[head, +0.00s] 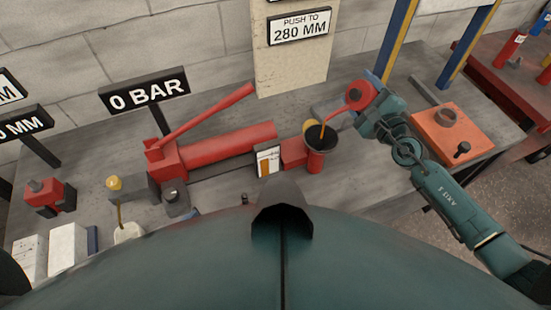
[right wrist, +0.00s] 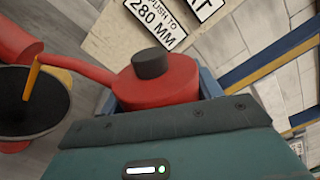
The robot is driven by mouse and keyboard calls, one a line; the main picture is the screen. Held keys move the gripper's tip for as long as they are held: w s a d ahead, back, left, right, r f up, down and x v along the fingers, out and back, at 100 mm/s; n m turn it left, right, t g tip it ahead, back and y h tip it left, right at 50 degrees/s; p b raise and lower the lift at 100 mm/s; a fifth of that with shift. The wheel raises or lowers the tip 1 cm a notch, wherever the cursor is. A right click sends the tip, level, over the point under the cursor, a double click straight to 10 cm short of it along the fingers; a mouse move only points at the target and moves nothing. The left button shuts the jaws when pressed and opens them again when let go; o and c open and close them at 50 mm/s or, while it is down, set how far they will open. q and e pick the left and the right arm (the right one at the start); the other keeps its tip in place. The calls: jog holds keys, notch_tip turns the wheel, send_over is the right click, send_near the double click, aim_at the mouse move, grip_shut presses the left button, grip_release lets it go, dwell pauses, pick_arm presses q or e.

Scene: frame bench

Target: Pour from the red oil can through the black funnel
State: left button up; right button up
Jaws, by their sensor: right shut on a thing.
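The red oil can (head: 356,95) is held in my right gripper (head: 368,107), which is shut on it. In the right wrist view the can (right wrist: 160,82) has a black cap on top and a long red spout reaching left. The spout tip is over the black funnel (head: 314,137), apart from it. A thin amber stream (right wrist: 31,80) runs from the tip down into the funnel. The funnel's wide dark mouth (right wrist: 30,105) also shows in the right wrist view. It sits over the red end of the pump; its lower end is hidden. My left gripper is not in view.
A red hand pump (head: 225,147) with a long lever lies on the grey bench, beside a "0 BAR" sign (head: 145,94). An orange block (head: 450,130) stands to the right of my right arm. Blue and yellow posts (head: 396,40) rise behind it.

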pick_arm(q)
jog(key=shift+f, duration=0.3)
pick_arm(e)
jog(key=shift+d+f, duration=0.1)
pick_arm(q)
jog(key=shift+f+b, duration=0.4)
jog(key=shift+b, duration=0.15)
pick_arm(e)
jog(key=shift+w+d+f+m, duration=0.1)
jog(key=shift+f+m, duration=0.15)
jog(key=shift+m, duration=0.35)
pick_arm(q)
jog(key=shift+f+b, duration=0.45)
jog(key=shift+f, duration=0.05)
pick_arm(e)
jog(key=shift+d+f+m, duration=0.1)
jog(key=shift+f+m, duration=0.25)
jog(key=shift+m, duration=0.05)
pick_arm(q)
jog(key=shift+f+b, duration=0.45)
jog(key=shift+b, duration=0.05)
pick_arm(e)
jog(key=shift+f+m, duration=0.4)
